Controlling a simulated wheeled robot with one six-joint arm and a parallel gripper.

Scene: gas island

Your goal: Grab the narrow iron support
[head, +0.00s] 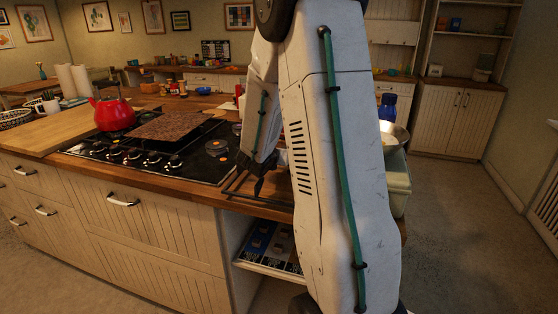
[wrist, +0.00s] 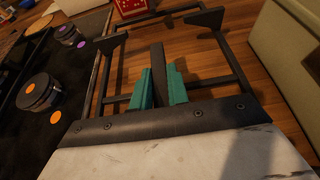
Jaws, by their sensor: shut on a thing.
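The narrow iron support (wrist: 239,75) is a dark rectangular frame of thin bars over the wooden counter in the wrist view. My gripper (wrist: 160,82) has teal fingers shut on its middle bar, one finger on each side. In the head view part of the support (head: 234,184) shows at the right end of the counter beside the cooktop, and my gripper (head: 258,185) points down at it. My arm hides the rest of it there. I cannot tell whether the support touches the counter.
The black cooktop (head: 205,163) lies to the left, with a red kettle (head: 112,113) and a brown slab (head: 168,126) on it. A red box (wrist: 130,8) stands beyond the support. A pale container (wrist: 290,50) is close on the right. An open shelf (head: 265,266) sits below.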

